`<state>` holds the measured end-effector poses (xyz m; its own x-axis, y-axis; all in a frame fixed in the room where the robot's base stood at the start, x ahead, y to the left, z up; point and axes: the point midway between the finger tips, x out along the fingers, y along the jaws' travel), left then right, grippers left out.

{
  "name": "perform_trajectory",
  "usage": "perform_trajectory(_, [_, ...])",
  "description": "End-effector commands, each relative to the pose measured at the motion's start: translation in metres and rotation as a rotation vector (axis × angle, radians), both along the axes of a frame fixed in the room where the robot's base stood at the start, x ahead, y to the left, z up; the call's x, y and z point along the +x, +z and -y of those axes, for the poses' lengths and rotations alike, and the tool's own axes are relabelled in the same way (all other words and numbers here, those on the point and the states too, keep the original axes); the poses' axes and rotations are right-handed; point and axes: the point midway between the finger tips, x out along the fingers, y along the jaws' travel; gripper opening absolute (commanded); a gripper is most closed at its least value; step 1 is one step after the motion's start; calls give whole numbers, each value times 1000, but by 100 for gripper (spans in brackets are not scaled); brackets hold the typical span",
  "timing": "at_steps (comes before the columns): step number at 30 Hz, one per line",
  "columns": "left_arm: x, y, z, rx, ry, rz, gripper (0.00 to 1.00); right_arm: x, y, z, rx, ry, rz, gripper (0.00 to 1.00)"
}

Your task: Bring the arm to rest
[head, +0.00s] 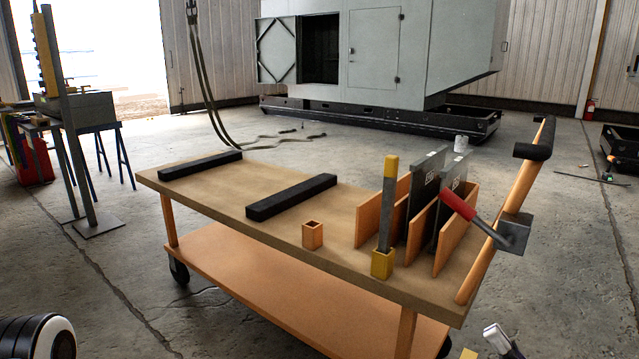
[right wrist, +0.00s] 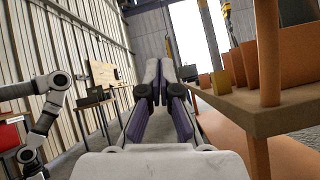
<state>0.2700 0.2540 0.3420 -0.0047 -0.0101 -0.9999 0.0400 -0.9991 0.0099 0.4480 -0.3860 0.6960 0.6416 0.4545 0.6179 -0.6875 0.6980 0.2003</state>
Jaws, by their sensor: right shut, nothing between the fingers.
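My right gripper (head: 497,338) shows at the bottom right of the head view, low beside the cart's handle end. In the right wrist view its two fingers (right wrist: 155,68) are together with nothing between them. It is beside the cart (right wrist: 283,118), apart from it, and holds nothing. A black and white part of my left arm shows at the bottom left of the head view; my left gripper is out of view.
The wooden cart (head: 215,203) carries two black bars (head: 291,196), a small wooden box (head: 312,235), a yellow-ended post (head: 386,220) and dark panels in a rack. A red-handled tool (head: 459,206) leans toward the handle (head: 486,262). A grey enclosure (head: 375,50) stands behind.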

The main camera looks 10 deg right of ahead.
Motion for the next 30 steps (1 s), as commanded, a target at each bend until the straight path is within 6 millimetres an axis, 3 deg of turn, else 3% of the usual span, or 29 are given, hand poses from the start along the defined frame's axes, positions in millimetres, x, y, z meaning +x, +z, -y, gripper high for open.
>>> perform_trajectory(5, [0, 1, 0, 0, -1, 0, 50, 2, -15, -42, -83, 136, -68, 0])
perform_trajectory(11, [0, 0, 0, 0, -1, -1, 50, -19, -52, -118, -258, 411, -177, 0])
perform_trajectory(14, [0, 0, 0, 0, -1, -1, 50, -48, -86, -164, -398, 604, -249, 0])
perform_trajectory(17, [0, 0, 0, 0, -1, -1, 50, -101, -132, -208, -606, 864, -319, 0])
perform_trajectory(19, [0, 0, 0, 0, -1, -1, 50, -152, -169, -226, -787, 1071, -339, 0])
perform_trajectory(22, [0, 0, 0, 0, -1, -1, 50, -228, -218, -224, -1081, 1376, -294, 0])
perform_trajectory(24, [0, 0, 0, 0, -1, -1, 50, -276, -252, -202, -1327, 1590, -173, 0])
perform_trajectory(25, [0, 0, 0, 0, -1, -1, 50, -290, -266, -188, -1440, 1671, -91, 0])
perform_trajectory(27, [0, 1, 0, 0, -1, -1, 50, -303, -292, -160, -1666, 1781, 130, 0])
perform_trajectory(30, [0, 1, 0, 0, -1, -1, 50, -290, -319, -136, -1914, 1796, 448, 0])
